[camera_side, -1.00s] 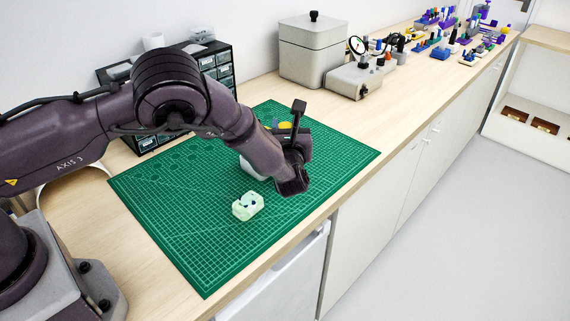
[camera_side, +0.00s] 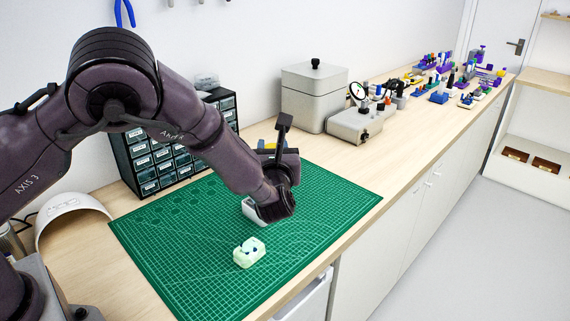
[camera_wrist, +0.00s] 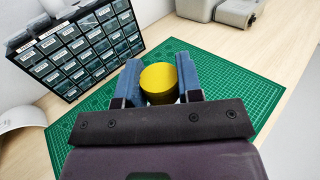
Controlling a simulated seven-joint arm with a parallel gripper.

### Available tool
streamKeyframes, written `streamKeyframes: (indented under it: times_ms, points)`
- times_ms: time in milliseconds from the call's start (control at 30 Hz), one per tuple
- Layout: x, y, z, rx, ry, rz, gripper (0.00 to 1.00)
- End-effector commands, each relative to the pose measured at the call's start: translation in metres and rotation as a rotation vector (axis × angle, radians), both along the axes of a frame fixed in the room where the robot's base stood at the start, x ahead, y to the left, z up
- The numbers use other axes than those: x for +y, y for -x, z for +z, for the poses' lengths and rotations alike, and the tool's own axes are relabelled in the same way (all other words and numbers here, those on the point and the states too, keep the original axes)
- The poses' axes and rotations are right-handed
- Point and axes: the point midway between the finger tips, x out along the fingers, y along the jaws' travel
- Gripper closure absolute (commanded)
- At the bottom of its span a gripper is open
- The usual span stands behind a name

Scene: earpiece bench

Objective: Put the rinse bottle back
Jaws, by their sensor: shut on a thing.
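My gripper (camera_wrist: 158,72) is shut on a round yellow thing (camera_wrist: 160,84), its blue-grey fingers on either side. I take this to be the rinse bottle; only its yellow top and a little of its side show. In the side view my gripper (camera_side: 269,147) is above the far part of the green mat, and its wrist hides most of the held thing. Whether the bottle touches the mat cannot be told. A white thing (camera_side: 250,212) shows on the mat, partly hidden behind my wrist.
A pale green block (camera_side: 249,252) lies on the green cutting mat (camera_side: 200,275). A dark drawer cabinet (camera_side: 150,165) stands at the mat's far left edge. A grey lidded box (camera_side: 315,95) and a low grey device (camera_side: 354,124) stand behind. The mat's right side is clear.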

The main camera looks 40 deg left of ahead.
Motion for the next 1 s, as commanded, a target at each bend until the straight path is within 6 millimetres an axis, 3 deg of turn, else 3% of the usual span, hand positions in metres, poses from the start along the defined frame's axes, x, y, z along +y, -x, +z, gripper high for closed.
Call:
streamKeyframes:
  times_ms: [33,300,567,667,733,1000]
  points:
    - [-0.001,0.010,0.014,-0.005,0.003,-0.002,1.00]
    - [0.002,0.069,0.038,-0.003,0.003,-0.001,1.00]
    - [0.009,0.095,0.047,-0.002,0.001,0.016,1.00]
    - [0.020,0.086,0.049,-0.004,0.000,0.022,1.00]
    - [0.022,0.070,0.050,-0.005,-0.001,-0.013,1.00]
    - [0.011,-0.015,0.055,-0.005,-0.002,-0.282,1.00]
